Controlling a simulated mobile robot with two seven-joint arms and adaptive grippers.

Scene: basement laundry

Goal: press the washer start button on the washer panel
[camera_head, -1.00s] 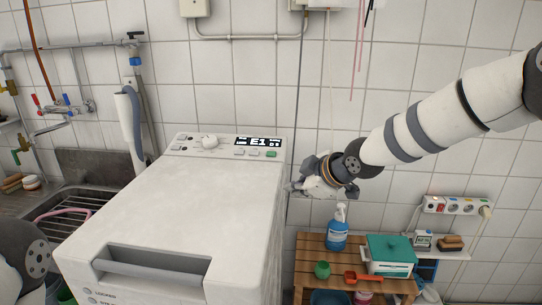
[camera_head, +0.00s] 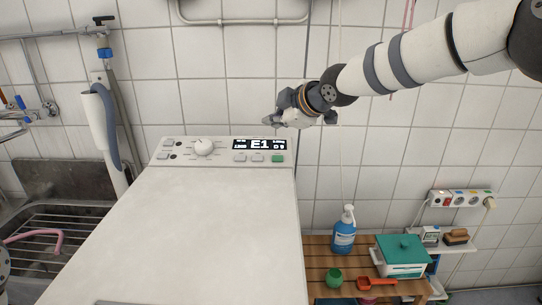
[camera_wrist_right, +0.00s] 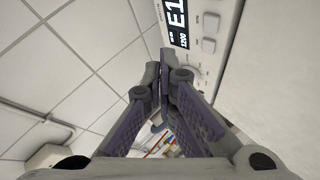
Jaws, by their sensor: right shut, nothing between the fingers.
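The white washer (camera_head: 190,235) stands at centre in the head view. Its panel (camera_head: 222,149) runs along the back edge, with a round knob (camera_head: 204,147), a display (camera_head: 259,144) reading E1, grey buttons and a green button (camera_head: 278,158) at the right end. My right gripper (camera_head: 270,122) is shut and empty, above and behind the panel's right part, apart from the green button. In the right wrist view its closed fingertips (camera_wrist_right: 164,60) appear beside the display (camera_wrist_right: 178,20) and two pale buttons. I cannot make out the green button there. My left gripper is out of view.
A sink (camera_head: 50,225) is at left. The tiled wall is close behind the washer.

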